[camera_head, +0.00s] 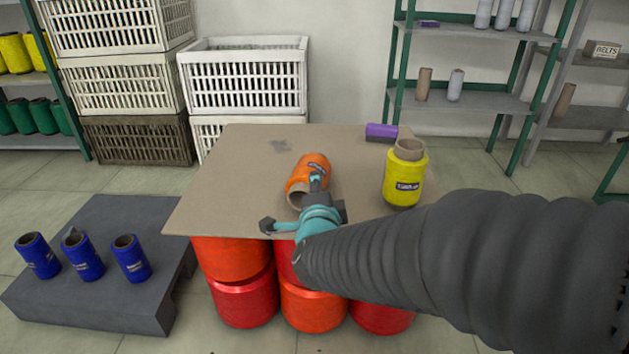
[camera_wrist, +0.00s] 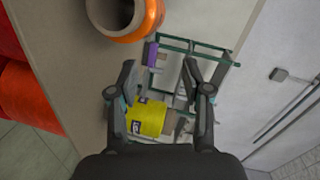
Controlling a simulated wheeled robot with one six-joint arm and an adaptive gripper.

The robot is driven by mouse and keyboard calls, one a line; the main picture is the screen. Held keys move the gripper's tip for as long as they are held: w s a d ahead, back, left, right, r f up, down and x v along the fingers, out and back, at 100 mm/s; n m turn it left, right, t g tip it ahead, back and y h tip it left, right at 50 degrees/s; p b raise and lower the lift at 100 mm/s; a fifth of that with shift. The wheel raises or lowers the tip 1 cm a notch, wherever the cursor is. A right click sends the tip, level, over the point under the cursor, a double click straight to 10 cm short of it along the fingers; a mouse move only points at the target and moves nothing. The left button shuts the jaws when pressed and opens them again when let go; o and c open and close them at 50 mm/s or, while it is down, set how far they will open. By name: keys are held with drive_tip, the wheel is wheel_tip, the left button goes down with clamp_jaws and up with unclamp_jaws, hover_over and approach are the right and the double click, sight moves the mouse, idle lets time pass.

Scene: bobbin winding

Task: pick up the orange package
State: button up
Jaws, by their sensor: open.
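The orange package (camera_head: 309,172) is a thread bobbin with a dark label and a hollow cardboard core. It lies on its side on the brown tabletop (camera_head: 235,185), its open core end facing the near edge. My gripper (camera_head: 310,208) is just on the near side of it in the head view and covers part of it. In the wrist view, the orange package (camera_wrist: 152,18) is cut off by the top edge, up and left of my gripper (camera_wrist: 164,78).
A yellow bobbin (camera_head: 404,178) stands upright on the table's right. A small purple item (camera_head: 381,132) is at the back right edge. Red and orange bobbins (camera_head: 245,300) stand under the tabletop. A dark low platform (camera_head: 110,300) with blue bobbins is left. The tabletop's left part is clear.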

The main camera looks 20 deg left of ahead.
drive_tip(key=a+f+m, duration=0.1)
drive_tip(key=s+a+f+m+t+h, duration=0.2)
drive_tip(key=a, duration=0.1)
drive_tip(key=shift+f+b, duration=0.2)
drive_tip(key=shift+b, duration=0.15)
drive_tip(key=shift+s+a+f+m+t+h, duration=0.15)
drive_tip(key=shift+s+m+t+h, duration=0.15)
drive_tip(key=shift+m, duration=0.3)
approach(306, 170)
drive_tip(key=w, duration=0.4)
drive_tip(key=shift+w+f, duration=0.15)
drive_tip(key=shift+f, duration=0.25)
drive_tip(key=shift+w+a, duration=0.2)
drive_tip(key=shift+w, duration=0.8)
drive_tip(key=shift+w+a, duration=0.15)
drive_tip(key=shift+w, duration=0.8)
drive_tip(key=shift+w+a, duration=0.2)
drive_tip(key=shift+w, duration=0.8)
clamp_jaws()
